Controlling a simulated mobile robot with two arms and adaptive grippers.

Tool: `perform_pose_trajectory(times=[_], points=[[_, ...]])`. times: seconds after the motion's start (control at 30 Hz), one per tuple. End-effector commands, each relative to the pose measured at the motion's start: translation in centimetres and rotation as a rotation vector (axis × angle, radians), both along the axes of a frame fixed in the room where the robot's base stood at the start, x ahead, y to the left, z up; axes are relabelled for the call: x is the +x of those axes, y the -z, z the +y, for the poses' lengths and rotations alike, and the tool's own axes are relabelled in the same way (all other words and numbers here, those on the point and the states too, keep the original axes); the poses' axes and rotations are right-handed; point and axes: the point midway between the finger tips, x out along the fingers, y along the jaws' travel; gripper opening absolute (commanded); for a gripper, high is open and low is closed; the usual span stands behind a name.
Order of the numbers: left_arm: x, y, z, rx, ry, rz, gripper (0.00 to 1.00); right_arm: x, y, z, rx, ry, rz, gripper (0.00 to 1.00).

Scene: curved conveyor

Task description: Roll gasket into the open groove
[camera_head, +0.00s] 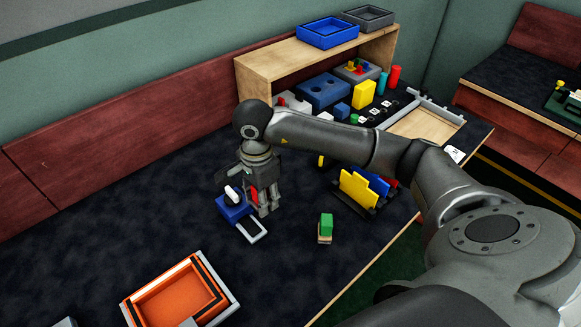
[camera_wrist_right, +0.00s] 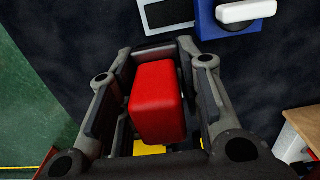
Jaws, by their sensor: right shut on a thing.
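My right gripper (camera_head: 264,207) hangs pointing down above the dark table, left of centre. It is shut on a red block (camera_wrist_right: 158,100), which sits between its fingers in the right wrist view; a sliver of red also shows in the head view. An orange tray-like part (camera_head: 172,297) in a pale frame lies at the lower left, apart from the gripper. A dark strip or groove (camera_head: 211,282) runs along its rim; I cannot tell whether this is the gasket. My left gripper is not in view.
A blue block with a white handle (camera_head: 234,207) and a pale rectangular frame (camera_head: 253,231) are close beside the gripper. A green block (camera_head: 326,224) and a rack of yellow and blue plates (camera_head: 361,190) stand to the right. A wooden shelf (camera_head: 254,72) stands behind.

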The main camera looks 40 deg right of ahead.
Motion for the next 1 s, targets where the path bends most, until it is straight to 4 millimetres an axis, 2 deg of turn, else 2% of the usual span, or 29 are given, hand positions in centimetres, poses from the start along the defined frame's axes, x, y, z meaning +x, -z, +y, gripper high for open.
perform_pose_trajectory(times=[0.03, 0.1, 0.3, 0.57, 1.0], points=[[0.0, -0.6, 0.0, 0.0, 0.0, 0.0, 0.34, 0.4, -0.1, 1.1, 0.001, -0.004, 0.001, 0.14], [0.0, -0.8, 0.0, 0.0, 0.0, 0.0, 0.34, 0.7, 0.1, 2.0, -0.003, -0.005, 0.0, 0.14], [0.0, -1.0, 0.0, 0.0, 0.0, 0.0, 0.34, 1.1, 0.5, 3.3, -0.01, -0.006, -0.001, 0.14], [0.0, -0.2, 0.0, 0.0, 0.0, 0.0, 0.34, 1.1, 1.9, 3.4, -0.011, -0.006, 0.0, 0.14], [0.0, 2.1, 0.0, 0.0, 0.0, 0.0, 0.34, 1.1, 6.2, 3.4, -0.01, -0.007, -0.001, 0.14]])
